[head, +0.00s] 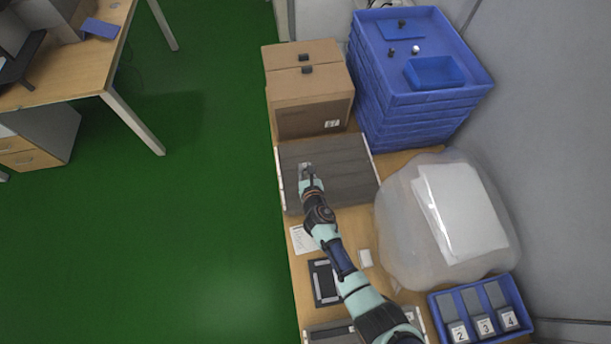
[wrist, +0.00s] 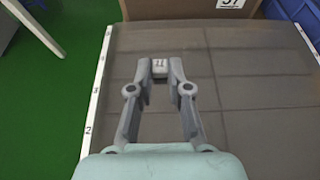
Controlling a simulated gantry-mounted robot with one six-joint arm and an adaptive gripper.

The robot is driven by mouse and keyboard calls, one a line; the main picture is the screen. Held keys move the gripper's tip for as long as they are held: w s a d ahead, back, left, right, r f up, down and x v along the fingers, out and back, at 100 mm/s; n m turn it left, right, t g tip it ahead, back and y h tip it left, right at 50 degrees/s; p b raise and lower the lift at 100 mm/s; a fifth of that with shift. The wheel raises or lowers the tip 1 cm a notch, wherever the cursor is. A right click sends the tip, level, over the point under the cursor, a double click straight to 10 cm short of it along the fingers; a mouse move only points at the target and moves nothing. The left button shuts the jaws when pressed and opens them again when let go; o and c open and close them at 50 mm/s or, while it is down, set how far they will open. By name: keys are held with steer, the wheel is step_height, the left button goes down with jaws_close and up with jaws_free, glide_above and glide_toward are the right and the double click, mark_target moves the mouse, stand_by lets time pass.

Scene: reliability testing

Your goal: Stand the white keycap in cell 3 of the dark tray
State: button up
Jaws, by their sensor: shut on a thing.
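My gripper (wrist: 160,72) is shut on a small white keycap (wrist: 159,64) with a dark mark on its face. The keycap sits between the fingertips. In the head view my gripper (head: 306,173) is over the left part of the dark tray (head: 345,180). The tray fills most of the wrist view (wrist: 250,110), with faint lines across it and a pale numbered strip (wrist: 95,100) down its left edge showing 2, 3 and higher numbers. I cannot tell whether the keycap touches the tray or hangs above it. Its underside is hidden.
A cardboard box (head: 308,105) with dark keycaps on top stands behind the tray. Stacked blue crates (head: 430,110) stand at back right, with small keycaps in the top one. A bulging clear bag (head: 400,220) lies right of my arm. A blue bin (head: 437,313) holds numbered boxes.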

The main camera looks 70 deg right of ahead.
mark_target(306, 176)
step_height(306, 176, down, 5)
steer(key=b, duration=0.4)
steer(key=shift+r, duration=0.45)
steer(key=shift+f, duration=0.2)
steer(key=o, duration=0.7)
steer(key=shift+r+p, duration=0.3)
steer(key=p+v, duration=0.3)
steer(key=v, duration=0.9)
steer(key=shift+f+p, duration=0.2)
steer(key=shift+p, duration=0.2)
